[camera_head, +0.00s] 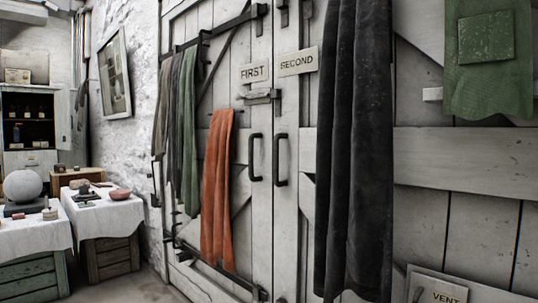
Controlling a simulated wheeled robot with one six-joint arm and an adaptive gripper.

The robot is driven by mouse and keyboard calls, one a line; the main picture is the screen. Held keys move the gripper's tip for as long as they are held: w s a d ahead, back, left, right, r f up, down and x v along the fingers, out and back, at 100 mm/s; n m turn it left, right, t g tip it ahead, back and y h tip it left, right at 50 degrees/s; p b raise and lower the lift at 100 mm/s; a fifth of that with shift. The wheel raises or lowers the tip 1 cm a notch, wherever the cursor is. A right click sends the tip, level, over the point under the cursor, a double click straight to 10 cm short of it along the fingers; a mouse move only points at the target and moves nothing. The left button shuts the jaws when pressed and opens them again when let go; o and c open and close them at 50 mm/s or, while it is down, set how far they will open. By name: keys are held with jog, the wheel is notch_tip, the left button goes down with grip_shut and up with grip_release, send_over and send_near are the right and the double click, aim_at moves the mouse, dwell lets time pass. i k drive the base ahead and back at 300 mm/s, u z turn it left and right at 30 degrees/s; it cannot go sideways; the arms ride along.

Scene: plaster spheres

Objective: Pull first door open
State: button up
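The first door (240,205) is a pale wooden plank door with a "FIRST" sign (254,73). It looks shut, its edge close against the second door (288,215), which has a "SECOND" sign (298,62). A dark vertical pull handle (255,157) is on the first door near the seam. A similar handle (280,160) is on the second door. A bolt or latch (258,96) sits below the signs near the seam; I cannot tell whether it is fastened. An orange cloth (217,190) hangs left of the first door's handle. My gripper is not in view.
Grey and green cloths (188,130) hang farther left on the first door. A long black cloth (355,150) hangs right of the handles. Cloth-covered tables (112,222) stand at the left, one bearing a plaster sphere (23,186). Floor shows between tables and doors.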

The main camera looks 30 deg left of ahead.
aim_at(215, 149)
jog(key=i, duration=0.3)
jog(key=u, duration=2.35)
jog(key=i, duration=1.85)
jog(key=z, duration=0.65)
